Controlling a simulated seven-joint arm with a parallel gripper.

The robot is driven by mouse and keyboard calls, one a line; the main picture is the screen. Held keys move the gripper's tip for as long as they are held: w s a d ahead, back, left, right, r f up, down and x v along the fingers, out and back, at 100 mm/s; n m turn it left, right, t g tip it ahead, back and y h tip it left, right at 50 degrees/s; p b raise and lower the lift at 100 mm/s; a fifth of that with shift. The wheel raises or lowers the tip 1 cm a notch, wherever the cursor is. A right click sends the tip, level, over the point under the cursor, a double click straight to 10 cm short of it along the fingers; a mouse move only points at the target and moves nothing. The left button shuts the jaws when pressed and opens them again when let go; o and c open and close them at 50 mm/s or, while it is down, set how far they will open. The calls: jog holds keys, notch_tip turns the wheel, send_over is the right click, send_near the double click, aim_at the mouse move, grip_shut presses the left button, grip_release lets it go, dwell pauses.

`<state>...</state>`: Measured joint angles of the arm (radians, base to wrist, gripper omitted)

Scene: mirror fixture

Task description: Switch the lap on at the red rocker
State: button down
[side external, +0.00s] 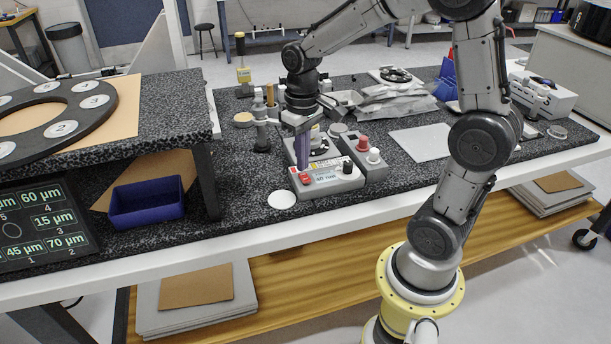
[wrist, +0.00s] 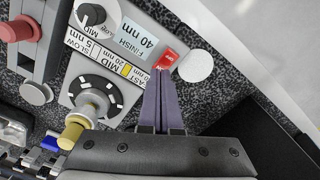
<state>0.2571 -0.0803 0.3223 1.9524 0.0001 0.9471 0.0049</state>
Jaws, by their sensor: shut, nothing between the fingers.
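The lap (side external: 338,179) is a light grey box on the speckled bench, with a small screen on its front face reading 40 nm. The red rocker (side external: 305,179) sits at the left end of that face. In the wrist view the rocker (wrist: 169,56) lies beside the "FINISH 40 nm" screen (wrist: 138,38), its small white lettering too small to read. My gripper (side external: 303,167) has long purple fingers, pressed together and empty, pointing down over the rocker. In the wrist view the fingertips (wrist: 162,73) reach the rocker's near edge and hide part of it. I cannot tell whether they touch.
A black knob (wrist: 92,15) and a round dial (wrist: 95,98) are also on the lap. A grey unit with a red knob (side external: 363,143) stands right of it. A white disc (side external: 282,199) lies in front at left. A blue bin (side external: 146,203) is farther left.

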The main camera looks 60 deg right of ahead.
aim_at(302, 174)
jog(key=shift+r, duration=2.9)
jog(key=s+a+r+n+t, duration=0.2)
jog(key=s+a+r+t, duration=0.1)
jog(key=s+a+r, duration=0.25)
jog(key=s+a+f+n+t, duration=0.1)
jog(key=s+a+f+t, duration=0.1)
jog(key=s, duration=0.6)
jog(key=shift+s+a+f+t, duration=0.2)
jog(key=shift+f+t, duration=0.1)
jog(key=shift+f, duration=0.3)
